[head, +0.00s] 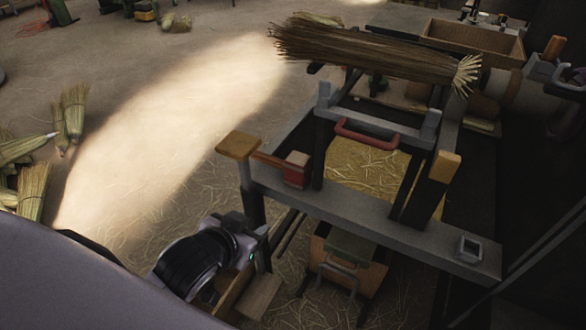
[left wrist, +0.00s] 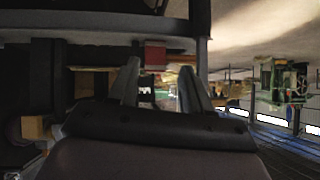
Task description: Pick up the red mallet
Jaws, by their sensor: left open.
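The red mallet (head: 296,170) lies on the grey bench frame (head: 385,226), near its left end. Its block-like head is at the right and a dark red handle runs left from it. In the left wrist view its red head (left wrist: 155,55) shows beyond and between the two fingers. My left gripper (head: 247,230) is below and left of the mallet, apart from it. The left wrist view shows the gripper (left wrist: 159,80) with its grey fingers spread and nothing between them. In the head view the fingertips are hard to make out. My right gripper is not in view.
A large broom bundle (head: 370,52) lies across the top of the stand. A red curved handle (head: 366,135) is below it. A wooden crate (head: 347,268) sits under the bench.

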